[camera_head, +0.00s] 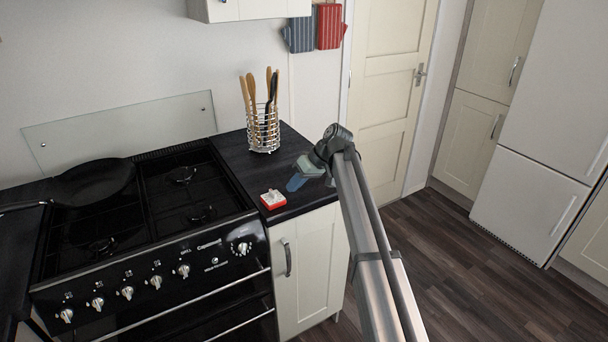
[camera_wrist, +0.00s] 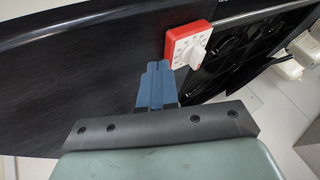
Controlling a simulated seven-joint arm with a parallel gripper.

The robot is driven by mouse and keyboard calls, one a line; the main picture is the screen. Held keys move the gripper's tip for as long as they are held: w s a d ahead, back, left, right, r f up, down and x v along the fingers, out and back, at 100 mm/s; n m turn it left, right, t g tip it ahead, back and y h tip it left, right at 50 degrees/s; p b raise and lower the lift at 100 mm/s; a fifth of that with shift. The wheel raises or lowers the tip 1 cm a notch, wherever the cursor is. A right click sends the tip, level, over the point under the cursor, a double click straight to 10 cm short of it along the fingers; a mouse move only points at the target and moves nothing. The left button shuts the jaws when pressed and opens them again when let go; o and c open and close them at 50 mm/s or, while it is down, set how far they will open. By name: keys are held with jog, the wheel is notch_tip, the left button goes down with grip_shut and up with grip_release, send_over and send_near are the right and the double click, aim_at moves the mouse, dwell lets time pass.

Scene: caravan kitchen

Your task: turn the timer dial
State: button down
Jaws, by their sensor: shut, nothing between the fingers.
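The timer (camera_head: 272,199) is a small red box with a white face, on the dark counter just right of the stove. In the wrist view the timer (camera_wrist: 188,44) is near the top centre, and its white dial (camera_wrist: 195,55) sticks up from the marked face. My gripper (camera_head: 294,186) is shut and empty, low over the counter to the right of the timer. In the wrist view its blue fingertips (camera_wrist: 158,68) are together, just left of and below the timer. They look close to it but apart; the exact gap is hard to tell.
A wire utensil holder (camera_head: 263,130) with wooden tools stands at the back of the counter. The black stove (camera_head: 150,220) with a frying pan (camera_head: 93,181) is to the left. The counter (camera_head: 290,152) behind my gripper is clear.

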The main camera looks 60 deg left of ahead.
aim_at(274, 196)
jog(key=shift+s+d+r, duration=0.15)
jog(key=shift+s, duration=1.75)
jog(key=shift+s+d+m+t+y, duration=0.2)
jog(key=shift+m+t+y, duration=0.1)
jog(key=shift+m, duration=0.3)
jog(key=shift+s+d+m+t+y, duration=0.1)
jog(key=shift+d+m+t+y, duration=0.15)
jog(key=shift+m, duration=0.35)
jog(key=shift+s+d+m+t+y, duration=0.15)
jog(key=shift+m+t+y, duration=0.15)
jog(key=shift+m, duration=0.3)
jog(key=shift+s+d+m+t+y, duration=0.15)
jog(key=shift+m+t+y, duration=0.1)
jog(key=shift+m, duration=0.35)
jog(key=m+t, duration=0.1)
jog(key=s+m+t, duration=0.1)
jog(key=m, duration=0.1)
jog(key=shift+d+m+y, duration=0.15)
jog(key=shift+m+y, duration=0.15)
jog(key=shift+y, duration=0.1)
jog(key=shift+s+m+t, duration=0.25)
jog(key=shift+m+t, duration=0.45)
jog(key=shift+m, duration=0.3)
jog(key=shift+s+m+t, duration=0.25)
jog(key=shift+m+t, duration=0.45)
jog(key=shift+m, duration=0.3)
jog(key=shift+s, duration=0.35)
jog(key=shift+w, duration=0.1)
